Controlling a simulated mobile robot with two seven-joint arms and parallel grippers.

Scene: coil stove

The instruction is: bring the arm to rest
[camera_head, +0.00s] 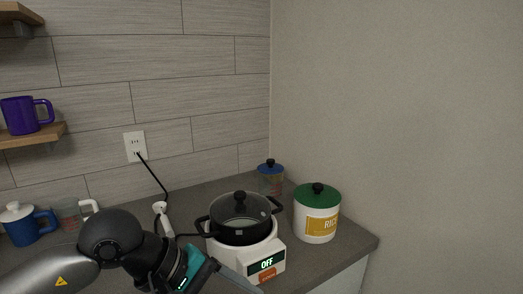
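My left arm comes in from the lower left. Its gripper (236,281), dark with teal parts, is at the bottom edge, in front of the left side of the white stove (262,254). A grey finger shows, but the rest is cut off or hidden, so I cannot tell its opening. The stove's display reads OFF. A black pot (240,231) with a glass lid (240,208) sits on the stove. My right gripper is out of view.
A white rice canister (316,221) with a green lid stands right of the stove; a blue-lidded jar (270,178) stands behind. A cord runs to the wall outlet (135,146). A purple mug (24,115) is on a shelf.

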